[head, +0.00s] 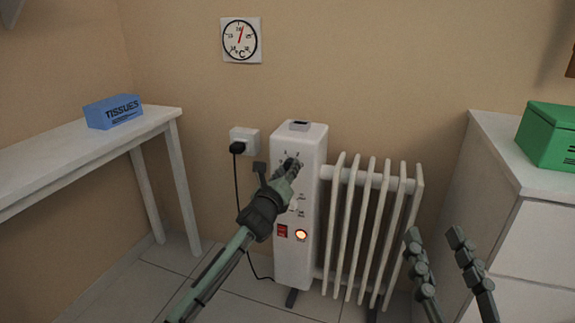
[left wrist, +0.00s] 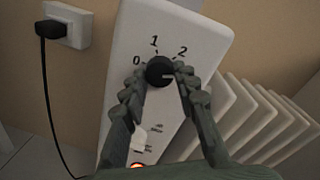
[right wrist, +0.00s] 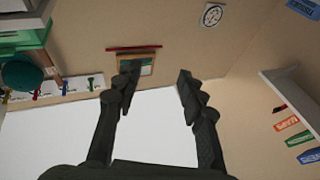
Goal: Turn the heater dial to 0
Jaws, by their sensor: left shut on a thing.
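The white heater (head: 313,150) stands against the wall, its control panel facing me. Its black dial (left wrist: 159,69) shows in the left wrist view, with 0, 1 and 2 printed around it from left to upper right. A light mark on the dial lies towards its right side, away from the 0. My left gripper (head: 291,167) is shut on the dial, one finger at each side (left wrist: 158,82); in the head view it hides most of the dial. My right gripper (head: 434,236) is open and empty, right of the heater's fins.
A red switch (head: 282,231) and a lit orange lamp (head: 301,235) sit low on the panel. A black plug is in the wall socket (head: 244,139). A white table (head: 60,150) stands left, a white cabinet (head: 530,220) with a green box (head: 550,138) right.

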